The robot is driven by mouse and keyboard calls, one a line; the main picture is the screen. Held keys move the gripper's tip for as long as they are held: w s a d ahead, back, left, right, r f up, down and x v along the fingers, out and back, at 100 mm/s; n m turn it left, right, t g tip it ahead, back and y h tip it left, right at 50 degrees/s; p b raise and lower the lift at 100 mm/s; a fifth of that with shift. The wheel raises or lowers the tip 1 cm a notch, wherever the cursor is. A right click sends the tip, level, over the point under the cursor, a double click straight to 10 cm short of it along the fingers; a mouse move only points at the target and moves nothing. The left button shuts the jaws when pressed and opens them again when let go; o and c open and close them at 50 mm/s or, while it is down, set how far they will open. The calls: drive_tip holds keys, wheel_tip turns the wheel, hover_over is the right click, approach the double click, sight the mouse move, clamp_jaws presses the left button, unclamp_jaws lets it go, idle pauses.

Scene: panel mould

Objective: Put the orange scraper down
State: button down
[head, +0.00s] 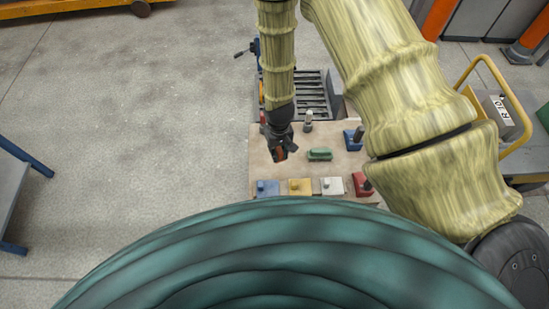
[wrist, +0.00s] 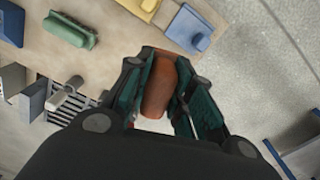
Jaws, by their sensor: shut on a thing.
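My gripper (head: 281,152) is over the left part of the beige work board (head: 262,148) in the head view. In the wrist view my gripper (wrist: 160,88) is shut on the orange scraper (wrist: 158,92), with an orange-brown part showing between the two fingers. The rest of the scraper is hidden by the fingers and the gripper body. Only a small bit of orange shows at the fingertips in the head view. I cannot tell whether the scraper touches the board.
A green block (head: 320,154) lies right of my gripper. Blue (head: 268,188), yellow (head: 300,187), white (head: 331,186) and red (head: 362,184) blocks line the near edge. Another blue block (head: 353,140) and a grey-topped post (head: 308,121) stand farther back. Bare board shows between them.

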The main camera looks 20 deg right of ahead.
drive_tip(key=shift+n, duration=0.5)
drive_tip(key=s+d+f+b, duration=0.1)
drive_tip(key=d+f+b, duration=0.2)
drive_tip(key=b, duration=0.6)
drive_tip(key=s+d+f+b, duration=0.1)
drive_tip(key=d+f+b, duration=0.2)
drive_tip(key=f+b, duration=0.3)
drive_tip(key=s+d+f+b, duration=0.1)
drive_tip(key=d+f+b, duration=0.3)
drive_tip(key=b, duration=1)
drive_tip(key=shift+f, duration=0.35)
drive_tip(key=b, duration=0.6)
hover_over(272, 160)
drive_tip(key=shift+w+f, duration=0.1)
drive_tip(key=shift+f, duration=0.65)
drive_tip(key=shift+f+b, duration=1.25)
drive_tip(key=shift+f, duration=0.55)
drive_tip(key=shift+r, duration=0.1)
drive_tip(key=c, duration=1.3)
unclamp_jaws()
drive_tip(key=shift+o, duration=0.2)
